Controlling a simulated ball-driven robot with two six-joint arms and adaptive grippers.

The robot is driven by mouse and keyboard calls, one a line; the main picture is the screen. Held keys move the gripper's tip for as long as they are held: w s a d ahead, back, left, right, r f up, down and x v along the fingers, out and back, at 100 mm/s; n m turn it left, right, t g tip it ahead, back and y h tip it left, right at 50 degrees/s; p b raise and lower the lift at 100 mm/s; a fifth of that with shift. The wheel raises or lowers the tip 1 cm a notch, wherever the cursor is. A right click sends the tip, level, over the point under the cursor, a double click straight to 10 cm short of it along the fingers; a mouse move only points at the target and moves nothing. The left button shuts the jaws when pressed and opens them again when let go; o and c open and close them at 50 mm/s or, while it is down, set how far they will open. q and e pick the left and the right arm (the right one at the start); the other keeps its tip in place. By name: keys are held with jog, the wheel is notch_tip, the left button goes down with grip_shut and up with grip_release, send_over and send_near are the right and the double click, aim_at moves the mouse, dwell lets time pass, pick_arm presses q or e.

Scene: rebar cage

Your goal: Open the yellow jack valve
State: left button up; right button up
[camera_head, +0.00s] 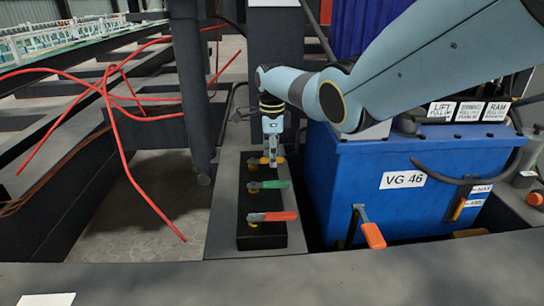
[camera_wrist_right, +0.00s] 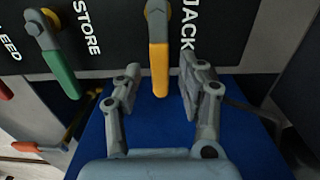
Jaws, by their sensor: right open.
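The yellow jack valve handle (camera_wrist_right: 159,68) hangs from its brass fitting beside the word JACK in the right wrist view. My right gripper (camera_wrist_right: 167,82) is open, with one finger on each side of the handle's lower part. Gaps show between the handle and both fingers. In the head view my right gripper (camera_head: 271,158) is over the far end of the black valve block (camera_head: 284,236), largely covering the yellow handle (camera_head: 280,160). My left gripper is not in view.
The green lever (camera_head: 270,184) and red lever (camera_head: 273,217) sit nearer on the same block. A blue tank (camera_head: 350,180) labelled VG 46 stands close on the right, with an orange-handled lever (camera_head: 373,236). Red cables (camera_head: 125,150) hang to the left.

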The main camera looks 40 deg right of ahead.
grip_shut()
dwell(0.3)
dwell(0.3)
